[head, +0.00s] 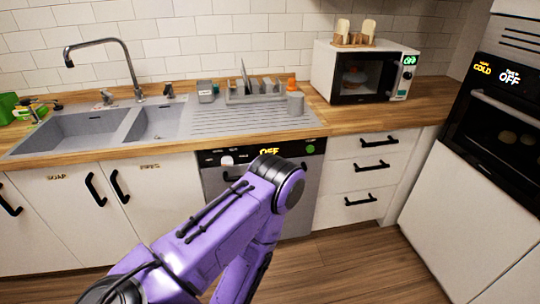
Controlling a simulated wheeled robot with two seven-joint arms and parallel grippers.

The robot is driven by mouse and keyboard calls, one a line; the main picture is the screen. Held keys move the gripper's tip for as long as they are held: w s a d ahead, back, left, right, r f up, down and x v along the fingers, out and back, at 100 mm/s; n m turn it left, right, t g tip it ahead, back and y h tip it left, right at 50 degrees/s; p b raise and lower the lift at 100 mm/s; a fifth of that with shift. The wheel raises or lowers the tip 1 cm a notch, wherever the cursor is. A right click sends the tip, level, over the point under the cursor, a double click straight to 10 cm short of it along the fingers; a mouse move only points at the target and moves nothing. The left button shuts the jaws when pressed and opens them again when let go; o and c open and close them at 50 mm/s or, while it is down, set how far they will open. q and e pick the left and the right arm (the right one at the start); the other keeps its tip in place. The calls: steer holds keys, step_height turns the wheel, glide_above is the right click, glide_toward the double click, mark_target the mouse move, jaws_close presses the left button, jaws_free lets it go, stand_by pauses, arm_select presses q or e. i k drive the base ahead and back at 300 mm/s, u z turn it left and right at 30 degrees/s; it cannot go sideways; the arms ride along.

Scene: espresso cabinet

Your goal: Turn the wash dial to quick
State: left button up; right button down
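The dishwasher (213,178) is built in under the counter, right of the sink cabinet. Its black top panel carries a white round dial (227,160) with small labels around it, too small to read surely. A yellow OFF display (269,152) and a green round button (310,149) sit further right on the panel. My purple arm comes in from the lower left, and its bent joint covers the middle of the dishwasher front and part of its handle. Neither gripper's fingers show in this view.
A sink with a ribbed drainboard (240,121) lies above. A dish rack (255,92) and an orange-topped bottle (292,86) stand there. A microwave (362,75) stands to the right, and a tall oven (505,115) at the far right. Some wooden floor is clear.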

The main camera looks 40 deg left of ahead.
mark_target(227, 160)
steer(key=z, duration=0.05)
steer(key=i, duration=0.75)
steer(key=u, duration=0.8)
steer(key=i, duration=0.45)
steer(key=u, duration=0.55)
